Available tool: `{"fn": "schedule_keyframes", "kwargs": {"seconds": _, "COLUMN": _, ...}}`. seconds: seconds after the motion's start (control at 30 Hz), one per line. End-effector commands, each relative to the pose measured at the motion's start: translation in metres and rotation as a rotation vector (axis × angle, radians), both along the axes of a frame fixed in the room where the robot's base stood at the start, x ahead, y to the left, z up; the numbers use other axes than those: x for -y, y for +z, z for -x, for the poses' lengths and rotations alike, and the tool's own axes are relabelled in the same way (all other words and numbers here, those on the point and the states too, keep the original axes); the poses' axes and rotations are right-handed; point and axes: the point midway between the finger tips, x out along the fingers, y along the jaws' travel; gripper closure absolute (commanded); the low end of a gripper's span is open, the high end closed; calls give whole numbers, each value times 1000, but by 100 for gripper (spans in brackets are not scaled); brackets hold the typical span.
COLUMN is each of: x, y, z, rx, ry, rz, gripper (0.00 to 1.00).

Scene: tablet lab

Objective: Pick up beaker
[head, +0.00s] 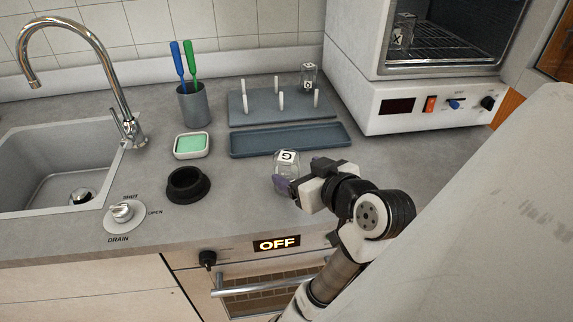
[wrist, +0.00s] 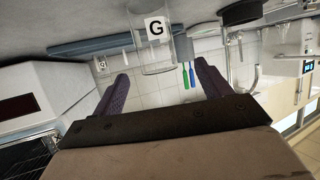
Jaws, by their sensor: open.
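A clear glass beaker marked G (head: 287,168) stands on the grey counter in front of the blue tray. My gripper (head: 291,181) is open right beside it on the near side, with a purple finger overlapping the beaker's lower part in the head view. In the wrist view, which is upside down, the beaker (wrist: 155,55) is straight ahead, and the two purple fingers of my gripper (wrist: 160,70) are spread on either side of its line. I cannot tell whether the fingers touch the glass. A second beaker (head: 308,74) stands at the back right of the peg rack.
The peg rack (head: 240,110) and blue tray (head: 335,139) lie behind. A glass marked X (head: 402,38) is inside the white oven (head: 430,98). A black ring holder (head: 188,186), green sponge dish (head: 191,146), brush cup (head: 194,104) and sink (head: 60,160) are left.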

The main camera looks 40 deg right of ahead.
Motion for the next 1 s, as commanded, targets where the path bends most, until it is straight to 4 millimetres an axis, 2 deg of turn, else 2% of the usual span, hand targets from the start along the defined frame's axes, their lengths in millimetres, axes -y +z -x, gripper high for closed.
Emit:
{"fn": "schedule_keyframes", "kwargs": {"seconds": 0.2, "x": 3, "y": -12, "z": -26, "rx": 2, "ry": 4, "rz": 0, "gripper": 23}}
{"fn": "schedule_keyframes", "kwargs": {"seconds": 0.47, "x": 7, "y": -17, "z": -39, "rx": -1, "ry": 2, "rz": -3, "gripper": 23}}
{"fn": "schedule_keyframes", "kwargs": {"seconds": 0.73, "x": 15, "y": -34, "z": -72, "rx": -1, "ry": 2, "rz": -3, "gripper": 23}}
{"fn": "schedule_keyframes", "kwargs": {"seconds": 1.0, "x": 16, "y": -37, "z": -78, "rx": 0, "ry": 1, "rz": -1, "gripper": 23}}
